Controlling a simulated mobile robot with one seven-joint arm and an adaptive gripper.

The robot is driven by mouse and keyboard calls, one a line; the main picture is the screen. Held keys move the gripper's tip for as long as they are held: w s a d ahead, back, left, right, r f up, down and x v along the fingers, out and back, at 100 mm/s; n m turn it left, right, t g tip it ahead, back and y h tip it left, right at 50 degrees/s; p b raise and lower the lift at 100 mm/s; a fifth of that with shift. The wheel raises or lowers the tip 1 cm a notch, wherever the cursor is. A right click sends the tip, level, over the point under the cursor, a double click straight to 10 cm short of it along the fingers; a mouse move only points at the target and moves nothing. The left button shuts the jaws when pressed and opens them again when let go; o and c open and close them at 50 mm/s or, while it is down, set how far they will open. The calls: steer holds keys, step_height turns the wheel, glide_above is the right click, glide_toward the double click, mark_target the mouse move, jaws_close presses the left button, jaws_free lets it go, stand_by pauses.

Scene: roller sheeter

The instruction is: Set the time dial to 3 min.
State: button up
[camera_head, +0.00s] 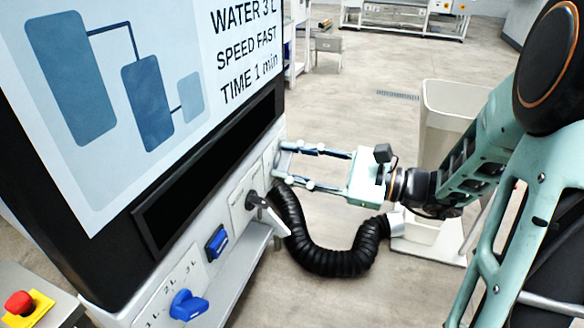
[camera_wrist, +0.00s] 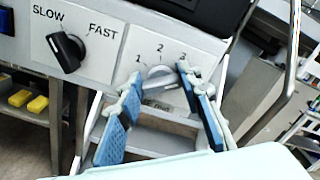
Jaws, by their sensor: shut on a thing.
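The time dial (camera_wrist: 158,72) is a pale knob on the front panel, with the marks 1, 2 and 3 around it in the wrist view. My gripper (camera_wrist: 160,78) has its two blue-padded fingers on either side of the dial and is shut on it. The fingers partly cover the dial, and I cannot tell its pointer direction. In the head view my gripper (camera_head: 281,162) reaches the panel's right end from the right, and the dial is hidden there. The screen (camera_head: 225,55) reads WATER 3 L, SPEED FAST, TIME 1 min.
The black speed knob (camera_wrist: 68,52) sits left of the time dial, between SLOW and FAST. A blue switch (camera_head: 216,242) and a blue water knob (camera_head: 188,305) are further along the panel. A black hose (camera_head: 340,262) curves below my gripper. A red button (camera_head: 18,303) is lower left.

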steer(key=n+b, duration=0.4)
steer(key=shift+f, duration=0.3)
steer(key=shift+s+r+n+b, duration=0.1)
steer(key=shift+n+b, duration=0.9)
steer(key=shift+b, duration=0.1)
steer(key=o, duration=1.2)
steer(key=shift+c, duration=0.2)
steer(key=v, duration=1.2)
